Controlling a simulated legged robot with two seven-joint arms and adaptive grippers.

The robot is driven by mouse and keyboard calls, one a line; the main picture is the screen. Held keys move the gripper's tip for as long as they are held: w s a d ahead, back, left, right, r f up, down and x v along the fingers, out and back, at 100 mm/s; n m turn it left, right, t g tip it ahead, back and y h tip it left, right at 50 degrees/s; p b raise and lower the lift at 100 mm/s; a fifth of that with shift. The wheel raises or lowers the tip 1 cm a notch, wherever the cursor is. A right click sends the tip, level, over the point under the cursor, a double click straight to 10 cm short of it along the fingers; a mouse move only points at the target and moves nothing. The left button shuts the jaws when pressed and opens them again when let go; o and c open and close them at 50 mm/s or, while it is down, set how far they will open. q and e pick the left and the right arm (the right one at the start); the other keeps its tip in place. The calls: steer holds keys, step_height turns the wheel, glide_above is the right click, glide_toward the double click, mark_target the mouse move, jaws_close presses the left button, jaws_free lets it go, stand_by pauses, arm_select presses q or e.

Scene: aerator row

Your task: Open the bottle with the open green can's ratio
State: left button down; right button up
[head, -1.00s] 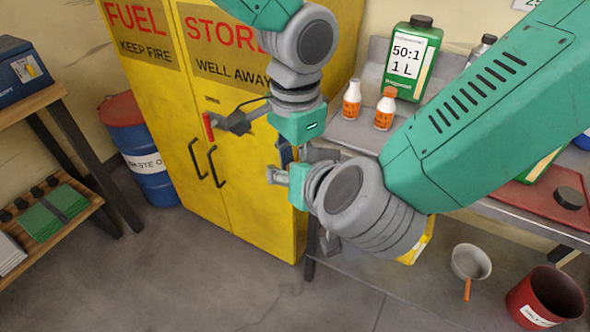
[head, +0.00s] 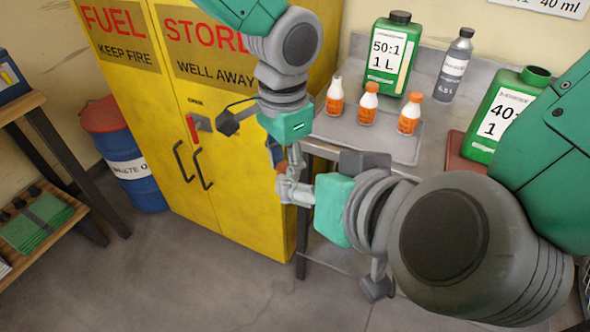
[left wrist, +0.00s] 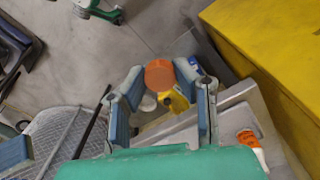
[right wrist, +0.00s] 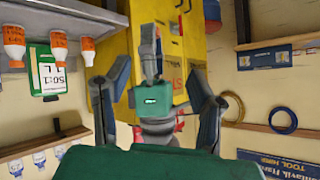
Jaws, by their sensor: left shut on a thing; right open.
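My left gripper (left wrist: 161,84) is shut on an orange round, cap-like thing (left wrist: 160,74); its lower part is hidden. In the head view my left gripper (head: 282,157) is in front of the yellow cabinet. My right gripper (right wrist: 155,95) is open close by, with the left gripper seen between its fingers. Three small orange-labelled bottles stand on a grey tray: left (head: 335,97), middle (head: 367,105), right (head: 409,114). Their ratios are too small to read. A green can (head: 505,112) marked 40 has an uncapped neck. Another green can (head: 389,60), marked 50:1, wears a dark cap.
The yellow cabinet (head: 240,170) is behind my grippers. A blue drum (head: 137,170) with a red lid and a wooden shelf unit (head: 36,105) are at left. The floor in front is clear.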

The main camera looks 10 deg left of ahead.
steer(key=shift+w+d+f, duration=0.1)
steer(key=shift+w+f, duration=0.05)
steer(key=w+d+f+n+t+y, duration=0.15)
steer(key=d+f+t, duration=0.3)
steer(key=f, duration=0.55)
arm_select(q)
steer(key=w+d+f+m, duration=0.3)
steer(key=d+f+m, duration=0.1)
steer(key=shift+w+d+f, duration=0.2)
steer(key=shift+w+f, duration=0.2)
arm_select(e)
steer(key=shift+n+t+h, duration=0.25)
steer(key=shift+t, duration=0.2)
steer(key=x, duration=1.2)
steer(key=shift+a+r, duration=0.1)
arm_select(q)
steer(key=shift+d, duration=0.1)
arm_select(e)
steer(key=shift+s+a, duration=0.1)
jaws_close()
arm_select(q)
steer(key=c, duration=1.2)
jaws_free()
steer(key=shift+r, duration=0.15)
